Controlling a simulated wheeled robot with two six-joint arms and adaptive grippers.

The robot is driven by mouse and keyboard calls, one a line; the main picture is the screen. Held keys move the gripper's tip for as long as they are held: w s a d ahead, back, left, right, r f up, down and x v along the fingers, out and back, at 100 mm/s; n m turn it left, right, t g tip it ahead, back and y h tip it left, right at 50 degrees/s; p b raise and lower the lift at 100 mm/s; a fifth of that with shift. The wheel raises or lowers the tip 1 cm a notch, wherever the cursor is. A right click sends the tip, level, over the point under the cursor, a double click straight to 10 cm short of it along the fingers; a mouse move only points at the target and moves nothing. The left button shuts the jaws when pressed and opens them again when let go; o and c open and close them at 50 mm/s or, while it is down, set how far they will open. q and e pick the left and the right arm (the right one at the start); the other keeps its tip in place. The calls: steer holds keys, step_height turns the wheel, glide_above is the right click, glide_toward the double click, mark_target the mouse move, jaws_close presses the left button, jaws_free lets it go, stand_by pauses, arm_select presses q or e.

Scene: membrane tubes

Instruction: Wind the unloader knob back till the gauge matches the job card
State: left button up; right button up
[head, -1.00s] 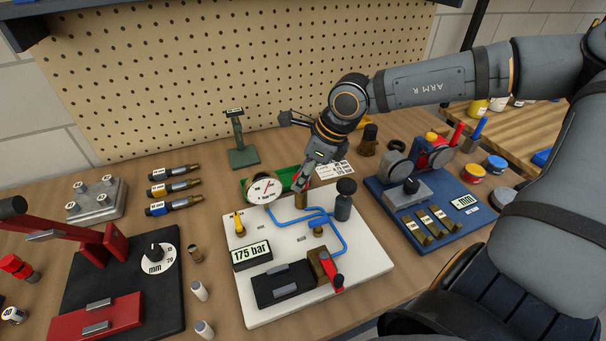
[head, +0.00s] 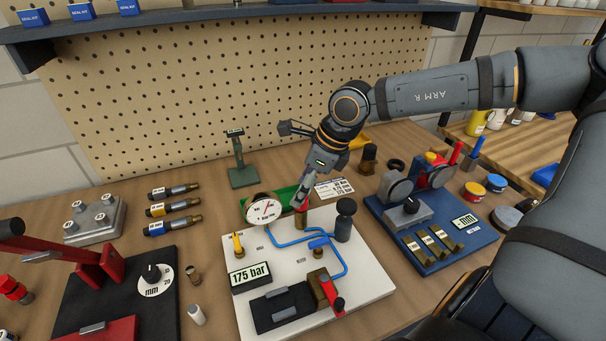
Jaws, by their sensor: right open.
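The white hydraulic board (head: 378,288) stands mid-bench, with blue pipes and a round gauge (head: 263,210) at its back left. The gauge has a red needle; its figures are too small to read surely. A display (head: 250,275) on the board reads 175 bar. A red-topped brass fitting (head: 301,222) right of the gauge looks like the unloader knob. My right gripper (head: 299,199) is open, pointing down at its top; I cannot tell whether it touches. The job card (head: 334,188), probably the white printed sheet, lies behind the board. My left gripper is not in view.
A dark cylinder with a round black top (head: 344,220) stands close right of the gripper. A green tray (head: 285,196) lies behind the gauge. A blue fixture (head: 448,238) is at right, a black one with a dial (head: 120,292) at left. Pegboard closes the back.

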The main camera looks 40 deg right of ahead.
step_height(320, 180, up, 7)
steer(key=shift+r, duration=0.2)
stand_by(0.5)
